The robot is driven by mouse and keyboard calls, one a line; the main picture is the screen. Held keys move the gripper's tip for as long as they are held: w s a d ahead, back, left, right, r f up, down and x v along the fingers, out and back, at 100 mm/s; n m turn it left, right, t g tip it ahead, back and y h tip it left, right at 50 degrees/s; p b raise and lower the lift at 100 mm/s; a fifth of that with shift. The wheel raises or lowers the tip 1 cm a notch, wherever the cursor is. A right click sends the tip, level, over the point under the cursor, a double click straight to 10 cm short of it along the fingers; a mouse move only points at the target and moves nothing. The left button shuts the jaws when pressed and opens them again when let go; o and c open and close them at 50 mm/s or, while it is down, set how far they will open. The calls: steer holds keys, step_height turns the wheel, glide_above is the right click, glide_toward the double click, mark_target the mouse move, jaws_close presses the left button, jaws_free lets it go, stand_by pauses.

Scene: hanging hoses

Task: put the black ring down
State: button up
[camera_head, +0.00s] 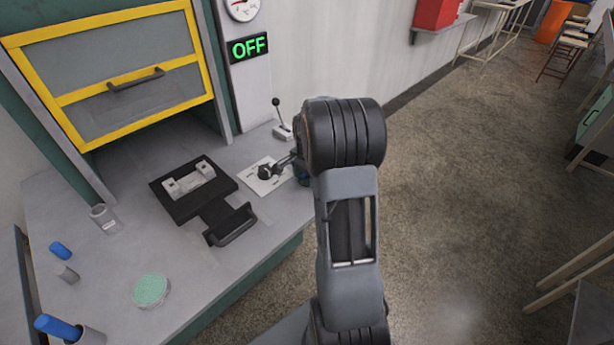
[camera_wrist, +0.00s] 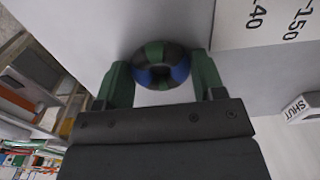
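The black ring (camera_wrist: 160,50) shows in the wrist view as a thick ring with dark, green and blue patches and a hole in its middle. It sits between the two green fingers of my gripper (camera_wrist: 161,75), one on each side and close against it. The pale grey surface lies beyond it; I cannot tell whether the ring touches it. In the head view my dark arm hides most of the gripper, and I cannot make out the ring clearly.
A white marked plate (camera_head: 263,178) and a small lever (camera_head: 279,115) are near my arm on the grey bench. A black fixture (camera_head: 193,190) with a handle (camera_head: 232,225) lies left. An OFF sign (camera_head: 249,47) is above.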

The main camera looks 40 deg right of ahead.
steer(key=o, duration=0.3)
steer(key=shift+r, duration=0.55)
step_height(320, 180, up, 11)
steer(key=s+a+n+t, duration=0.1)
steer(key=s+a+n, duration=0.4)
steer(key=a, duration=0.1)
steer(key=s+a+n+t, duration=0.1)
steer(key=s+a+n, duration=0.4)
steer(key=a, duration=0.2)
steer(key=s+a+n+t, duration=0.1)
steer(key=s+a+n, duration=0.4)
steer(key=a+n, duration=0.1)
steer(key=shift+s+a+f+p, duration=0.2)
steer(key=shift+a+f+p, duration=0.15)
steer(key=shift+a, duration=0.35)
